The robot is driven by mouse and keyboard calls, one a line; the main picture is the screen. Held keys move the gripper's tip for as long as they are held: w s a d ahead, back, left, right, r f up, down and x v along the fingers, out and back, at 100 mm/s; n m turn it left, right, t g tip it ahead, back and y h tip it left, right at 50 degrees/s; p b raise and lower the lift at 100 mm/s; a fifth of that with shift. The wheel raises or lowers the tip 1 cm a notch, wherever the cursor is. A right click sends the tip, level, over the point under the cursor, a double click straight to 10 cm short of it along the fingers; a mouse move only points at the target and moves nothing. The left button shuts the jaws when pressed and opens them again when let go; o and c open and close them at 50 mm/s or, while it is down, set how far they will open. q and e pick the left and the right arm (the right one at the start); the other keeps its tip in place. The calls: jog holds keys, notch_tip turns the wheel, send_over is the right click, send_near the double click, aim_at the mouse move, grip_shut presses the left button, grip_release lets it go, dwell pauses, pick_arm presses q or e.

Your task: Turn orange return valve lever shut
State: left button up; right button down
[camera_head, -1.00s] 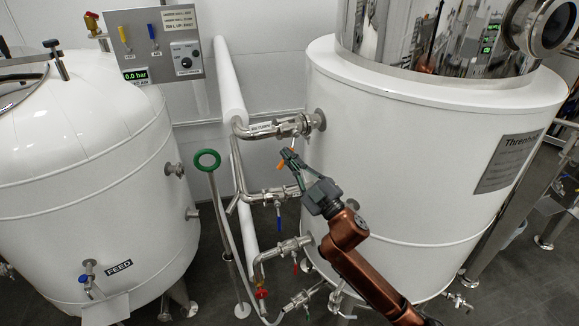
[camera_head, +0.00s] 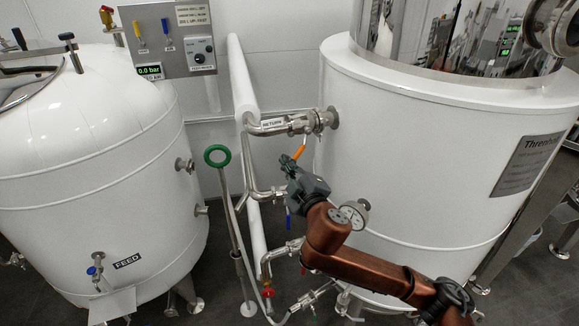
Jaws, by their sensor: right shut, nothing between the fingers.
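The orange return valve lever (camera_head: 300,151) hangs below the steel return valve (camera_head: 297,124), slanting down and to the left. The valve sits on the upper horizontal pipe, labelled RETURN (camera_head: 272,124), which enters the white tank (camera_head: 420,150) at the right. My right gripper (camera_head: 288,163) is shut with nothing in it. Its fingertips are at the lower end of the lever in the picture; I cannot tell whether they touch it. The gripper may hide the lever's tip. My left gripper is not in view.
Below are a pipe with a blue lever (camera_head: 288,218), a round gauge (camera_head: 349,215) close to my right arm, and a red handle (camera_head: 268,292). The feed tank (camera_head: 90,170) fills the left side.

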jog(key=w, duration=0.1)
jog(key=w+d+f+p, duration=0.1)
jog(key=w, duration=0.1)
jog(key=w+f+p, duration=0.1)
jog(key=w, duration=0.1)
jog(key=shift+w+d+f, duration=0.1)
jog(key=shift+d+f, duration=0.05)
jog(key=shift+f, duration=0.05)
